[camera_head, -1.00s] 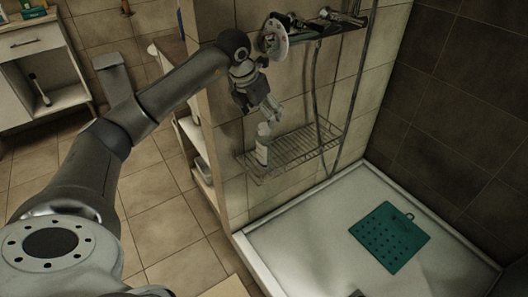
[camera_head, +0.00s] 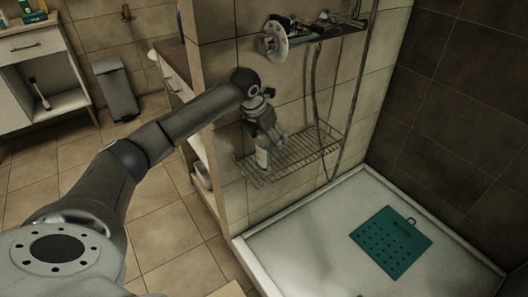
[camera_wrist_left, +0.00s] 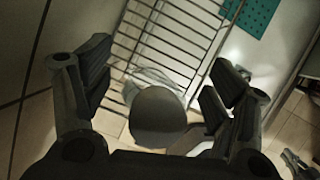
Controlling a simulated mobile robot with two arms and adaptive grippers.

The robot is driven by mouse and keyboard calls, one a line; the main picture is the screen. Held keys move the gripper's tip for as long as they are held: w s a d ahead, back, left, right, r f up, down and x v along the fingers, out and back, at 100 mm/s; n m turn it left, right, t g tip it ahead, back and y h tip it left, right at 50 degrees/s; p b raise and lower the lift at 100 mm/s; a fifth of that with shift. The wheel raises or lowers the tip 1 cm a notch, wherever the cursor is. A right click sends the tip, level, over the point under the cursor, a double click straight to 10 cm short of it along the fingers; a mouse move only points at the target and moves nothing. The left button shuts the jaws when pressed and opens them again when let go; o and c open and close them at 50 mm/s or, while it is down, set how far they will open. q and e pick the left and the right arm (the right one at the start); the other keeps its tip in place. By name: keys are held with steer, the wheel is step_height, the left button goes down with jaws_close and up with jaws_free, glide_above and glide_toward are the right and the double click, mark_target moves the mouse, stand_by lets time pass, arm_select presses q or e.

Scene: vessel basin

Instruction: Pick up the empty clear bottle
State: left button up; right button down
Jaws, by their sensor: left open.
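The bottle (camera_head: 262,158) stands on the wire shelf (camera_head: 305,158) on the shower wall, pale in the head view. In the left wrist view its round grey top (camera_wrist_left: 158,117) faces the camera, with a clear body (camera_wrist_left: 150,80) partly showing behind it. My left gripper (camera_head: 265,137) is above and around the upper part of the bottle. In the wrist view its open fingers (camera_wrist_left: 158,95) stand on both sides of the bottle, with visible gaps. The bottle's lower part is largely hidden in the wrist view. My right gripper is not recognisable in either view.
A shower fixture with a round disc (camera_head: 275,42) and a hose (camera_head: 320,110) is above and beside the shelf. A tiled partition edge (camera_head: 228,185) is to the left. A teal mat (camera_head: 392,243) lies in the white shower tray (camera_head: 310,240), otherwise mostly clear.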

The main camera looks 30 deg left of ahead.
arm_select(q)
steer(key=c, duration=1)
steer(key=shift+r, duration=0.1)
